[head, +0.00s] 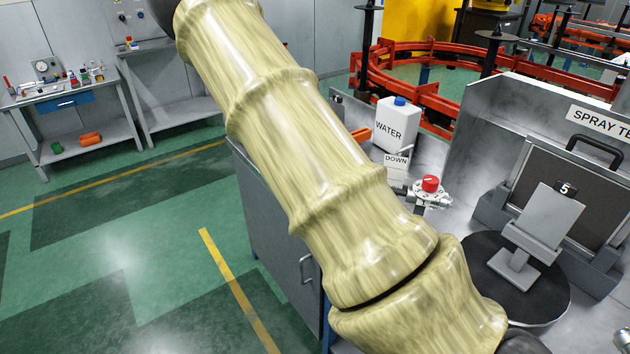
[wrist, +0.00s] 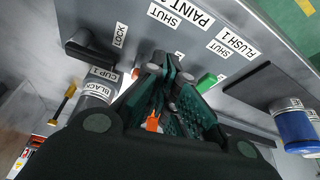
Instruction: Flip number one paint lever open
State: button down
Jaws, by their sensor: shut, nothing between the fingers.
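In the wrist view my gripper (wrist: 170,72) points at a grey panel (wrist: 225,22), its dark fingers together and empty. The fingertips lie just below the PAINT label (wrist: 201,13) and a SHUT label (wrist: 162,14). The paint lever cannot be made out clearly; the fingers cover that spot. A green lever (wrist: 207,82) sticks out right of the fingertips, below the FLUSH 1 label (wrist: 236,44) and its SHUT label. I cannot tell whether the fingers touch anything. In the head view my gripper is out of sight and my arm crosses the middle.
A black handle (wrist: 88,52) by the LOCK label and a CUP 1 BLACK cup (wrist: 96,92) lie left of the fingers. A blue can (wrist: 294,126) is right. The head view shows a WATER jug (head: 397,124), red knob (head: 430,183) and plate numbered 5 (head: 545,222) on a turntable.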

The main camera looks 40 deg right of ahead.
jog(key=p+v, duration=0.4)
jog(key=v, duration=0.3)
jog(key=shift+w+a+r, duration=0.25)
jog(key=shift+w+a, duration=0.1)
jog(key=shift+w, duration=0.1)
jog(key=shift+p, duration=0.3)
